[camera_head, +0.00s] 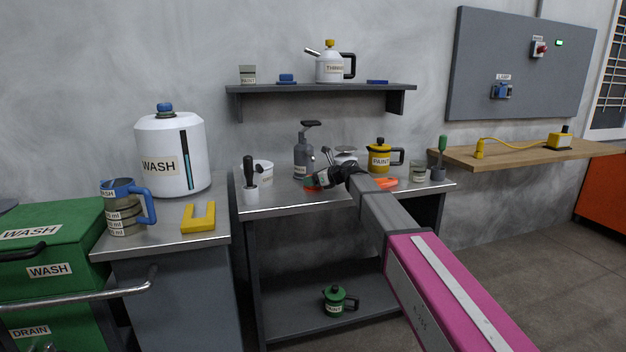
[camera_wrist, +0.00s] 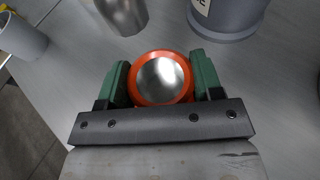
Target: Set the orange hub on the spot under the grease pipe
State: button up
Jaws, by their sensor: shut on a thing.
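The orange hub (camera_wrist: 136,92), a round orange piece with a shiny metal centre, sits between the green fingers of my gripper (camera_wrist: 161,82) in the wrist view. My gripper is shut on it, low over the metal worktop. In the head view my gripper (camera_head: 323,181) is over the middle bench, and a bit of the orange hub (camera_head: 311,187) shows at its left. A dark grey pump bottle (camera_head: 303,158), seemingly the grease dispenser with its pipe on top, stands just behind. A labelled grey body (camera_wrist: 228,18) shows in the wrist view. I cannot make out the spot under the pipe.
A metal cylinder (camera_wrist: 122,12) stands close ahead in the wrist view. A white tub (camera_head: 263,172), a black-handled tool (camera_head: 250,172), a yellow paint pot (camera_head: 379,160) and another orange piece (camera_head: 388,183) stand on the bench (camera_head: 285,205). A shelf (camera_head: 320,88) hangs above.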

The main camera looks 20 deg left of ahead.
jog(key=o, duration=1.1)
